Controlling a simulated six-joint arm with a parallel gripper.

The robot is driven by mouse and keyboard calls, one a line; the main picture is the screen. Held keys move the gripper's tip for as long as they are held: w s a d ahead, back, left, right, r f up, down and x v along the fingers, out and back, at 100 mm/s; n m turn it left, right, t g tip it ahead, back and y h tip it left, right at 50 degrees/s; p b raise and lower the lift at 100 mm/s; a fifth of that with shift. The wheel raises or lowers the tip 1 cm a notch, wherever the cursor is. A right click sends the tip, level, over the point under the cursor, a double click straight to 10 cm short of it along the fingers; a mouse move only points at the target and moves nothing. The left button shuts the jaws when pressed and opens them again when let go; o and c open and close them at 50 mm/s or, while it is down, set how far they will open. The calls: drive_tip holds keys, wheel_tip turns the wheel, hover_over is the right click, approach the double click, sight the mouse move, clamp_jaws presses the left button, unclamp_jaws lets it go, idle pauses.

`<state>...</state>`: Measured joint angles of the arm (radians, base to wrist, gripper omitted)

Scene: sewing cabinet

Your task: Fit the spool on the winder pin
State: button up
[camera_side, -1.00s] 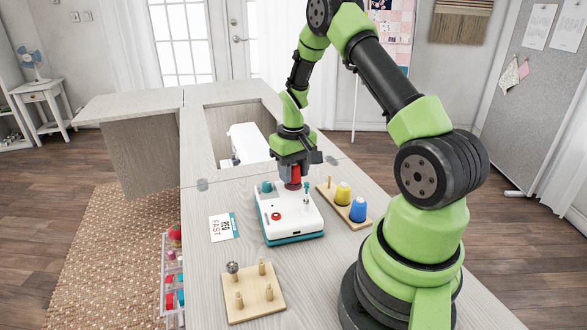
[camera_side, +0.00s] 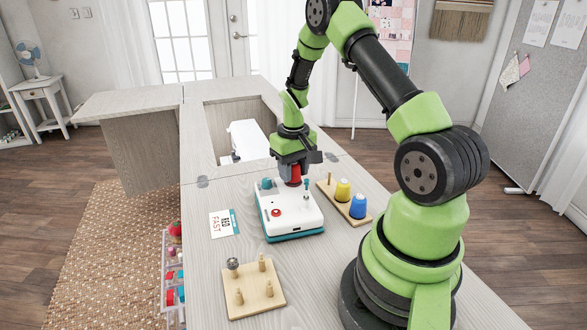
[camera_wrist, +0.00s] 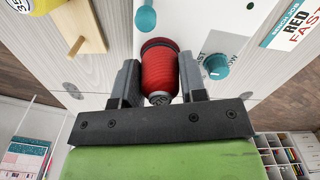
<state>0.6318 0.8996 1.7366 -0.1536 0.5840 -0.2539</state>
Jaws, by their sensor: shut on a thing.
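My gripper (camera_side: 294,170) is shut on the red spool (camera_side: 295,175), above the back part of the white and teal winder (camera_side: 291,222). In the wrist view the red spool (camera_wrist: 158,72) lies between both fingers of my gripper (camera_wrist: 157,80). Its far end is close to the winder's white top, at a dark round rim. The winder pin is hidden behind the spool, and I cannot tell whether the spool is around it or above it. A teal knob (camera_wrist: 215,66) and a teal post (camera_wrist: 145,18) stand close to the spool.
A wooden rack (camera_side: 325,194) with a yellow spool (camera_side: 343,192) and a blue spool (camera_side: 358,208) stands right of the winder. A pegged wooden board (camera_side: 254,298) is in front. A card (camera_side: 223,225) lies to the left. The cabinet opening (camera_side: 215,126) is behind.

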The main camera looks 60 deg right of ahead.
drive_tip(key=shift+f, duration=0.2)
drive_tip(key=o, duration=1)
drive_tip(key=shift+c, duration=0.2)
wheel_tip(320, 180, up, 10)
